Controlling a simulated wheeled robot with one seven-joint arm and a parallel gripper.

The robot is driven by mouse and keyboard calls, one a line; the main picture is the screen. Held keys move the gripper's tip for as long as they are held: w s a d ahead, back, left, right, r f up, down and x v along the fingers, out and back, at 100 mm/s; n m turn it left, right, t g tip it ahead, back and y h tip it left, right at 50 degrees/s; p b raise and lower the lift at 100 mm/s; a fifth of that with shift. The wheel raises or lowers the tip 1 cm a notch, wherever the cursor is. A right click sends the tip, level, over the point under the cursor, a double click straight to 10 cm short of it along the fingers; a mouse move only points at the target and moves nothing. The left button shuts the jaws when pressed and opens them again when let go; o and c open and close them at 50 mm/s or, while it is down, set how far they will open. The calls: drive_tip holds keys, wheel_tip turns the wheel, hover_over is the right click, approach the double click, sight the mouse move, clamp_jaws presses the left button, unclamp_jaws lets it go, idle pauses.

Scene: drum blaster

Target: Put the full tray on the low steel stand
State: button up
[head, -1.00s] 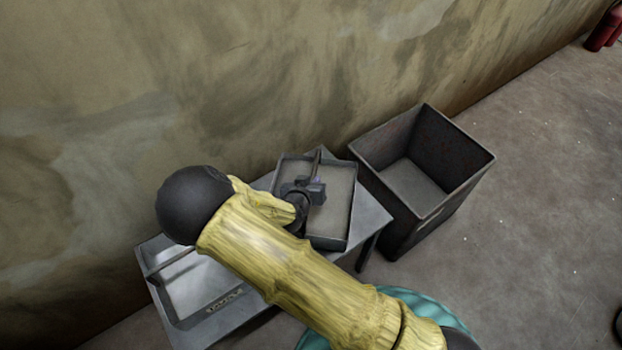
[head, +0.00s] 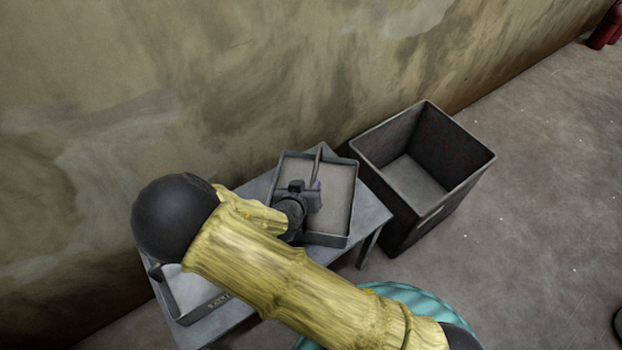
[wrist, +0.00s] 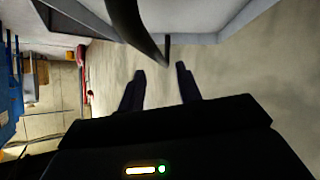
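A dark-rimmed tray (head: 326,241) with a beige-grey inside and an upright dark handle (head: 318,160) sits on a low grey metal table (head: 374,214). A second tray (head: 190,288), with a pale inside and lettering on its front, is on the left end and mostly hidden by my arm. I cannot tell which tray is full. My gripper (head: 312,195) is over the right tray, close to its handle. In the wrist view my gripper (wrist: 160,73) has its fingers apart with nothing between the tips. The dark curved handle (wrist: 135,30) is just beyond them.
A deep, open, dark metal bin (head: 428,222) stands on the floor right of the table. A stained wall (head: 200,80) runs behind both. A teal rounded object (head: 400,296) shows under my arm.

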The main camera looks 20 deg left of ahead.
drive_tip(key=v, duration=0.6)
drive_tip(key=shift+s+r+p, duration=0.2)
drive_tip(key=shift+s+p, duration=0.1)
drive_tip(key=shift+p, duration=0.15)
drive_tip(key=shift+w+d+g, duration=0.3)
drive_tip(key=shift+d+g, duration=0.1)
drive_tip(key=s+d+r+m+g, duration=0.1)
drive_tip(key=d+r+g, duration=0.3)
drive_tip(key=d, duration=1)
drive_tip(key=s+d+r+m+g, duration=0.1)
drive_tip(key=d+r+g, duration=0.3)
drive_tip(key=d+r, duration=0.7)
drive_tip(key=s+d, duration=0.1)
drive_tip(key=d, duration=0.2)
drive_tip(key=shift+s+d+y, duration=0.2)
drive_tip(key=shift+d+y, duration=0.1)
drive_tip(key=shift+y, duration=0.1)
